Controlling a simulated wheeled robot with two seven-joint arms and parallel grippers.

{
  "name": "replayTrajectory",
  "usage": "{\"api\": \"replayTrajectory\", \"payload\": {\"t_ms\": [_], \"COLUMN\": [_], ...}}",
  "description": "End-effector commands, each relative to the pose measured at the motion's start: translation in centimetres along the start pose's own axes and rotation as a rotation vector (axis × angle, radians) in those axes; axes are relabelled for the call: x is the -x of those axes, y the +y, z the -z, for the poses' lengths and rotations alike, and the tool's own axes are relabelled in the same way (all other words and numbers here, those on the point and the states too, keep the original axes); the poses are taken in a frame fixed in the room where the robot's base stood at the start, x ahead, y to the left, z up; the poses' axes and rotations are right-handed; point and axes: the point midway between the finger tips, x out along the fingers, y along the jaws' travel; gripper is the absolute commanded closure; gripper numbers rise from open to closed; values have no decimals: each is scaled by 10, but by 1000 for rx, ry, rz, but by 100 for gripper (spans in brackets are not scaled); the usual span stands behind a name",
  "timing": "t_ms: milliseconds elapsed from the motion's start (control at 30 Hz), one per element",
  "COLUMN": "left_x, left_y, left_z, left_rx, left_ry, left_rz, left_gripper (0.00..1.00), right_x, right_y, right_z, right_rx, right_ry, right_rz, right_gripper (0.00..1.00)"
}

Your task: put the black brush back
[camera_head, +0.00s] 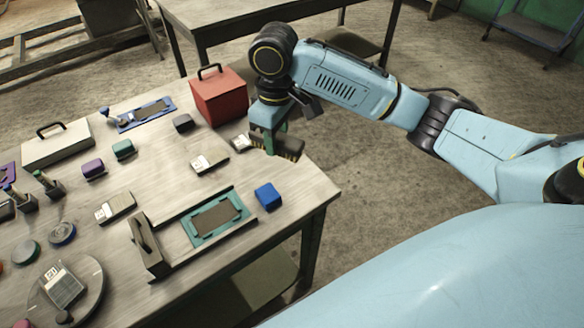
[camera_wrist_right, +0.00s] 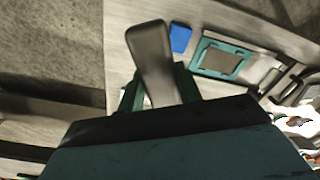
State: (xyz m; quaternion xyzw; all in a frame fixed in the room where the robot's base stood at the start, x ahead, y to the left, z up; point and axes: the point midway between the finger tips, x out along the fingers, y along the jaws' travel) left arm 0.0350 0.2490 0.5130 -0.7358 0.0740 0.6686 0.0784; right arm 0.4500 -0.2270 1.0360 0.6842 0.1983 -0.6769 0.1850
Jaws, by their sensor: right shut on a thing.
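My right gripper (camera_head: 272,140) is over the far right part of the table, near its right edge. It is shut on the black brush (camera_head: 291,148), a dark, long piece that sticks out to the right of the fingers. In the right wrist view the brush (camera_wrist_right: 152,55) stands out between the green fingers (camera_wrist_right: 158,88), its rounded end pointing away from the wrist. I cannot tell whether it touches the table. My left gripper is not in view.
A blue block (camera_head: 268,195) and a teal tray (camera_head: 215,218) with a dark pad lie in front of the gripper. A red box (camera_head: 218,95) stands behind to the left. A black block (camera_head: 183,123), white labelled blocks (camera_head: 209,159) and a grey caddy (camera_head: 148,246) are nearby.

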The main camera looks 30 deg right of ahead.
Motion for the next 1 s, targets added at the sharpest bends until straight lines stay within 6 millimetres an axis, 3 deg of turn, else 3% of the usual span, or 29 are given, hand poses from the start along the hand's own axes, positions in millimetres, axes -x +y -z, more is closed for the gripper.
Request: {"api": "replayTrajectory", "payload": {"t_ms": [500, 767, 1000], "left_x": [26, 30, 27], "left_y": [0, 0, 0], "left_z": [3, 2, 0], "left_rx": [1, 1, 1], "left_ry": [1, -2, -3], "left_rz": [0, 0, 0], "left_gripper": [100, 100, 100], "right_x": [-33, -44, -85], "right_y": [56, 68, 69], "right_z": [-6, -11, -12], "right_rx": [870, 1079, 1100], "right_ry": [-7, -17, -19], "right_rz": [-3, -4, -1], "right_gripper": [84, 84, 84]}}
